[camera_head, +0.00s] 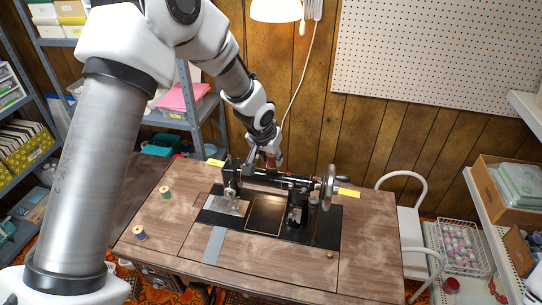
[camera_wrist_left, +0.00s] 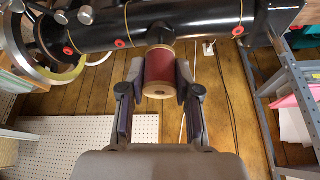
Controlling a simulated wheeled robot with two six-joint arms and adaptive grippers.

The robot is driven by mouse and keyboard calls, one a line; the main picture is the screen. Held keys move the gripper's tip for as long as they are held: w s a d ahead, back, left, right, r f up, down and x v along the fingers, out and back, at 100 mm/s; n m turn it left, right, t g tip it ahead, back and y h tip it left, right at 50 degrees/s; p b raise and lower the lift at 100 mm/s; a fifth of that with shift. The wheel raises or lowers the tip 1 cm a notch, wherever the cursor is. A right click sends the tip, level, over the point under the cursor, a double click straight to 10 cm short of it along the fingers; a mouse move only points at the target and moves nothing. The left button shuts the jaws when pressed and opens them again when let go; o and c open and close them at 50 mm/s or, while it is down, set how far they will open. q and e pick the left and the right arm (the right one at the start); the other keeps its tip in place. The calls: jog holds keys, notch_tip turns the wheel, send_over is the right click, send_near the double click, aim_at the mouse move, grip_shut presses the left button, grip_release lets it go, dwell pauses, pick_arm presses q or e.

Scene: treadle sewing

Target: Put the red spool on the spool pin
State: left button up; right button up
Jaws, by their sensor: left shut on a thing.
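The red spool (camera_wrist_left: 158,68) is held between the two fingers of my left gripper (camera_wrist_left: 159,95), which is shut on it. The spool's pale wooden end faces the wrist camera. The black sewing machine arm (camera_wrist_left: 195,26) lies just beyond the spool in the wrist view. I cannot tell whether they touch. In the head view, my left gripper (camera_head: 268,152) is at the back of the sewing machine (camera_head: 262,178), and the red spool (camera_head: 271,163) shows small below it. The spool pin cannot be made out. My right gripper is not in view.
A green spool (camera_head: 165,192) and a blue spool (camera_head: 139,233) stand on the left of the wooden table (camera_head: 190,215). The handwheel (camera_head: 328,187) rises at the machine's right end. A white chair (camera_head: 412,225) is to the right. The table's front is mostly clear.

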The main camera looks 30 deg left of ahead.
pick_arm(q)
jog(key=shift+f+b, duration=0.75)
jog(key=shift+f, duration=0.2)
jog(key=o, duration=0.9)
jog(key=shift+r, duration=0.15)
jog(key=v, duration=1.1)
jog(key=shift+s+r, duration=0.15)
jog(key=shift+r, duration=0.2)
